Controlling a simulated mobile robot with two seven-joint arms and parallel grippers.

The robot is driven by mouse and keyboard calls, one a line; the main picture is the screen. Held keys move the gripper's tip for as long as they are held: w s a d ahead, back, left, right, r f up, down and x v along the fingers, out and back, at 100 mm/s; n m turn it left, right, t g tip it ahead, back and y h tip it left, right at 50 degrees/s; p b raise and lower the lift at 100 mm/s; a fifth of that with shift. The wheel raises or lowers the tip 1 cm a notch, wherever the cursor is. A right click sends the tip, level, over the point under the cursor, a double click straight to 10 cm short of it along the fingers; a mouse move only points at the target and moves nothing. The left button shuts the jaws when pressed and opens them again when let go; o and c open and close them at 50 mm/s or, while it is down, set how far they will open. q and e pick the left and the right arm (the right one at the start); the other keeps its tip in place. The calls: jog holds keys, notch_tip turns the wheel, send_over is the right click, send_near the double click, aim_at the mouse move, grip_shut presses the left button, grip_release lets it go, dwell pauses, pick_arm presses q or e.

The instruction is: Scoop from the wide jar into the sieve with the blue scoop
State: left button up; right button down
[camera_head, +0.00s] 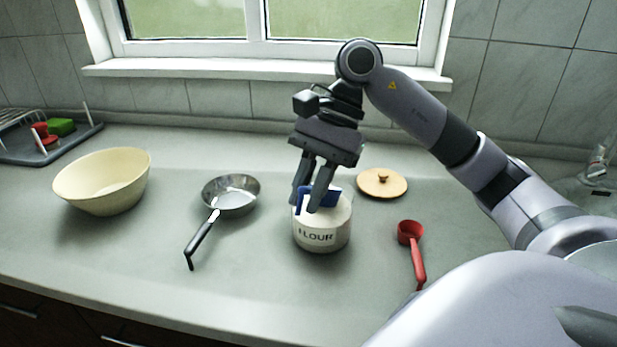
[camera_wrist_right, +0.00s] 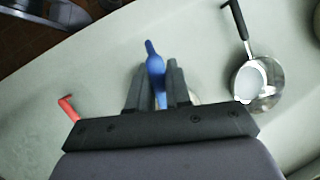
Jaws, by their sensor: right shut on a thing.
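The wide jar (camera_head: 322,238), cream-white and marked FLOUR, stands open in the middle of the counter. My right gripper (camera_head: 306,204) is above its mouth, fingers pointing down, shut on the blue scoop (camera_head: 335,196). The scoop is at the jar's mouth; its lower part is hidden by the fingers and the rim. In the right wrist view the blue scoop (camera_wrist_right: 155,66) shows between the fingers (camera_wrist_right: 158,85). The sieve (camera_head: 231,194), a round metal bowl with a black handle, lies left of the jar; it also shows in the wrist view (camera_wrist_right: 252,82). My left gripper is not in view.
A round wooden lid (camera_head: 382,184) lies behind and right of the jar. A red scoop (camera_head: 411,235) lies to its right. A cream bowl (camera_head: 100,184) and a dish rack (camera_head: 70,145) are at the left. The front of the counter is clear.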

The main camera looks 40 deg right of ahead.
aim_at(299, 191)
jog(key=shift+s+a+f+h+p, duration=0.3)
jog(key=shift+a+f+p, duration=0.1)
jog(key=shift+p, duration=0.3)
jog(key=shift+s+a+r+t+h+p, duration=0.1)
jog(key=shift+a+r+t+h+p, duration=0.15)
jog(key=shift+r+p, duration=0.35)
jog(key=shift+s+a+r+t+h+p, duration=0.15)
jog(key=shift+a+r+h+p, duration=0.1)
jog(key=shift+r+p, duration=0.25)
jog(key=shift+s+a+r+h+p, duration=0.1)
jog(key=shift+a+r+h+p, duration=0.2)
jog(key=shift+r+p, duration=0.5)
pick_arm(q)
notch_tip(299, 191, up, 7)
jog(key=p, duration=0.2)
pick_arm(e)
jog(key=shift+s+a+r+n+t+h, duration=0.15)
jog(key=shift+r+t+h, duration=0.25)
jog(key=shift+r+h, duration=0.3)
jog(key=shift+a+r+n+t+h, duration=0.15)
jog(key=shift+r+t+h, duration=0.25)
jog(key=shift+r+h, duration=0.3)
pick_arm(q)
jog(key=shift+p, duration=0.3)
